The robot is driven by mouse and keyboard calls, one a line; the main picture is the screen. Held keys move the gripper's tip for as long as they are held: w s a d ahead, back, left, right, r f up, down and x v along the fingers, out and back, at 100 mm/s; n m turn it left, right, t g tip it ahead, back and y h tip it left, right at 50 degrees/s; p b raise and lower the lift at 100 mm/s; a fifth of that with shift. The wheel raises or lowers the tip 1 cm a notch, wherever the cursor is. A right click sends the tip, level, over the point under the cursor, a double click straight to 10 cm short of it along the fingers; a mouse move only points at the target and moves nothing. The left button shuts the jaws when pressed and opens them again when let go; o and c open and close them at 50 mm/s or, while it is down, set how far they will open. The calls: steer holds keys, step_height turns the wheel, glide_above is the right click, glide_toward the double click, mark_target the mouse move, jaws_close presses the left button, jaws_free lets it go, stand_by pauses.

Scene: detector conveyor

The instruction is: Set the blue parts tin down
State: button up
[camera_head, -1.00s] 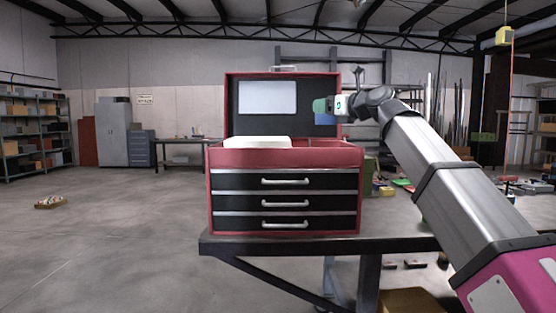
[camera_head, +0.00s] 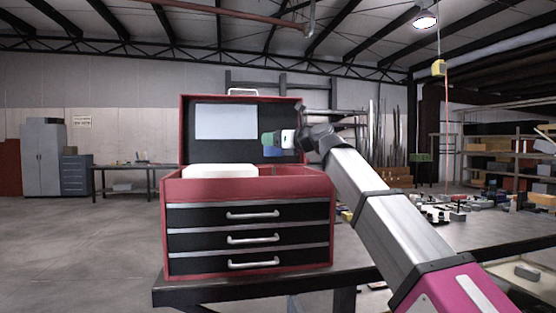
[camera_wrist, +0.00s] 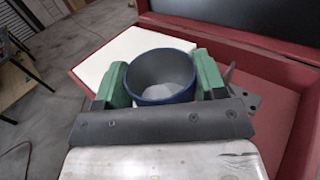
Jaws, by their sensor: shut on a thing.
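The blue parts tin (camera_wrist: 161,78) is a round, open-topped cup with a blue rim and a grey inside. It also shows in the head view (camera_head: 271,152), partly covered by my green finger. My gripper (camera_wrist: 160,84) is shut on it, with one green finger on each side; it also shows in the head view (camera_head: 274,139). In the head view, the tin is in front of the raised lid and above the open top of the red tool chest (camera_head: 247,188). I cannot tell whether the tin's base touches anything.
A white block (camera_head: 220,171) lies in the left part of the chest's top; the right part looks open. The raised lid (camera_head: 241,95) stands behind the tin. The chest stands on a dark workbench (camera_head: 200,287). Small parts (camera_head: 435,211) are spread on the bench at right.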

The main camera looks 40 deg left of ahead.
steer(key=w, duration=0.1)
steer(key=w+f, duration=0.1)
steer(key=shift+w+f, duration=0.3)
steer(key=shift+f, duration=2)
steer(key=shift+f, duration=0.65)
steer(key=o, duration=0.9)
steer(key=shift+s+d+f, duration=0.1)
steer(key=shift+o, duration=0.2)
steer(key=shift+f, duration=0.1)
steer(key=d+r, duration=0.1)
steer(key=d, duration=1)
steer(key=shift+d+r, duration=0.35)
steer(key=shift+d, duration=0.05)
